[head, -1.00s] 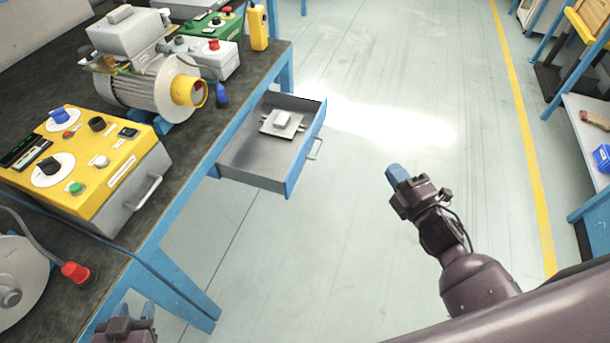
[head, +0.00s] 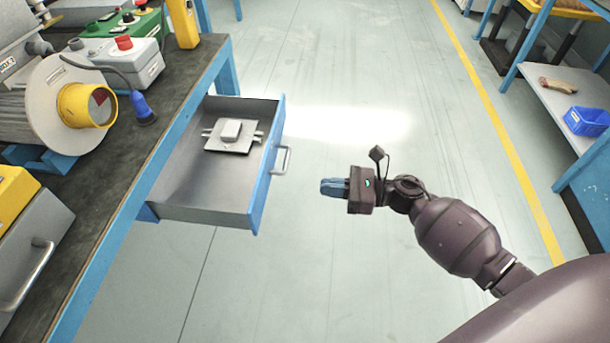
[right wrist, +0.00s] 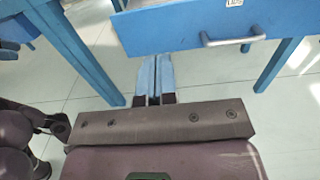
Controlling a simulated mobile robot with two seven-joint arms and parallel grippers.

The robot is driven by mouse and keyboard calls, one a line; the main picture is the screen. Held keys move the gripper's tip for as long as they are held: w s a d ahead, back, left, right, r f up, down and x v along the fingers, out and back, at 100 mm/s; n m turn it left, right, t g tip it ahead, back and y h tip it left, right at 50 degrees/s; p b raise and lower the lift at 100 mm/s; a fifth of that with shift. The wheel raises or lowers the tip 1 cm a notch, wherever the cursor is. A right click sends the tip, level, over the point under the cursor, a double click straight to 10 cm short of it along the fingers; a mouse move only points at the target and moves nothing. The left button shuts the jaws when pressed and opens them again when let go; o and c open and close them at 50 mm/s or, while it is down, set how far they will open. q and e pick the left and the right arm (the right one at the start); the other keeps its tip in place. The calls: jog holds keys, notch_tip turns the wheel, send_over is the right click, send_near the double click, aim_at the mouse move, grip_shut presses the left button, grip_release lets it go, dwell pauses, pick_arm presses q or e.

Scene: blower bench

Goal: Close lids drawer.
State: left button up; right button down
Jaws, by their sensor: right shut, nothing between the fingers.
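The drawer (head: 190,200) stands pulled out from under the bench, with a blue front and a silver handle (head: 281,160). A grey metal lid (head: 232,136) with a raised middle lies inside it. My right gripper (head: 322,186) is shut and empty, to the right of the drawer front and apart from it, pointing left. In the right wrist view the shut blue fingers (right wrist: 154,68) show below the drawer's blue front (right wrist: 185,25) and left of its handle (right wrist: 232,41). My left gripper is not in view.
The floor right of the drawer is clear. A blue shelf unit (head: 565,85) stands at the far right.

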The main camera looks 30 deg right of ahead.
aim_at(261, 181)
jog(key=x, duration=1.2)
jog(key=shift+w+a+b, duration=0.15)
jog(key=shift+a+b, duration=0.05)
jog(key=shift+b, duration=0.1)
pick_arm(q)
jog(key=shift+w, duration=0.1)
pick_arm(e)
jog(key=shift+w+a, duration=0.15)
jog(key=shift+a, duration=0.05)
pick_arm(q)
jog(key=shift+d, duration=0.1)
pick_arm(e)
jog(key=b+x, duration=0.2)
jog(key=x, duration=1.5)
jog(key=shift+w+a+f+b, duration=0.1)
jog(key=shift+a+f+b, duration=0.05)
jog(key=shift+b, duration=0.2)
jog(key=shift+x, duration=0.85)
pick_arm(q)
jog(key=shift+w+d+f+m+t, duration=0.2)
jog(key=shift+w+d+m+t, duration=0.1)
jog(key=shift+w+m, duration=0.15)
